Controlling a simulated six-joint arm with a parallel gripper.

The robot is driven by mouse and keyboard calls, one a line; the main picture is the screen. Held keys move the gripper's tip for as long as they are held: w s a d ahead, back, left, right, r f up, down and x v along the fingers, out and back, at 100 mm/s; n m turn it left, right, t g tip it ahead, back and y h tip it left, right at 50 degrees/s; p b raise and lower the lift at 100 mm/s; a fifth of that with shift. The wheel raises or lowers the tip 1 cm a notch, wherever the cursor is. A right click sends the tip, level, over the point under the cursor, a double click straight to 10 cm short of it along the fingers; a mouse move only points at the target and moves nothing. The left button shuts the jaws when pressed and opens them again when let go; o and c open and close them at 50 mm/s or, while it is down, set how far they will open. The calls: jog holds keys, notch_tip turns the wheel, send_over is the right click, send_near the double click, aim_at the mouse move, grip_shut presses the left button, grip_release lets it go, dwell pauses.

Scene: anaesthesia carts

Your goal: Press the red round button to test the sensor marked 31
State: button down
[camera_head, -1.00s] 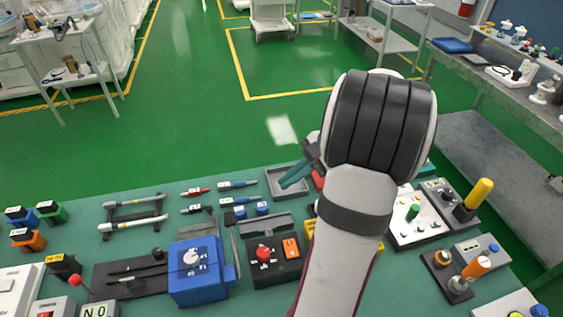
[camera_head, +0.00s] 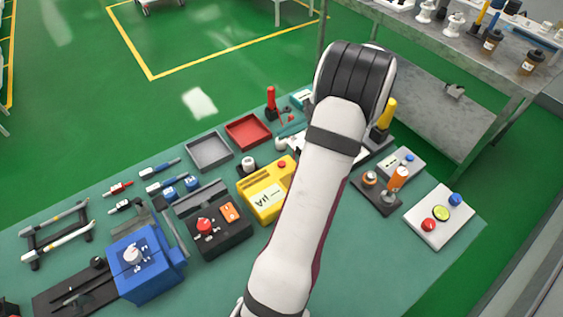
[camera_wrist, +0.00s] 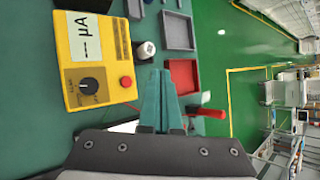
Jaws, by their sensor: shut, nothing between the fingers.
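I cannot read a mark 31 in either view. A red round button (camera_head: 429,225) sits on a white panel (camera_head: 425,245) at the right, with a yellow-green disc and a blue button. A small red button (camera_head: 282,164) is on the yellow µA meter (camera_head: 252,207); it also shows in the wrist view (camera_wrist: 126,81). A black box (camera_head: 215,247) carries a red knob (camera_head: 205,226). My gripper (camera_wrist: 163,72) has teal fingers, shut and empty, above the table beside the meter. My arm hides part of the table in the head view.
Red (camera_head: 248,132) and grey (camera_head: 209,152) trays lie beyond the meter. An orange-handled lever (camera_head: 398,178), a yellow-handled lever (camera_head: 386,115) and a grey box with a blue button (camera_head: 402,163) stand right of my arm. The table's front right is clear.

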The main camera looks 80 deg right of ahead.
send_over(286, 165)
notch_tip(286, 165, down, 8)
jog(key=shift+f, duration=0.2)
jog(key=shift+f, duration=0.1)
dwell(2.0)
jog(key=shift+f, duration=0.3)
jog(key=shift+f, duration=0.35)
dwell(0.5)
jog(key=shift+r, duration=0.8)
notch_tip(286, 165, up, 5)
dwell(0.6)
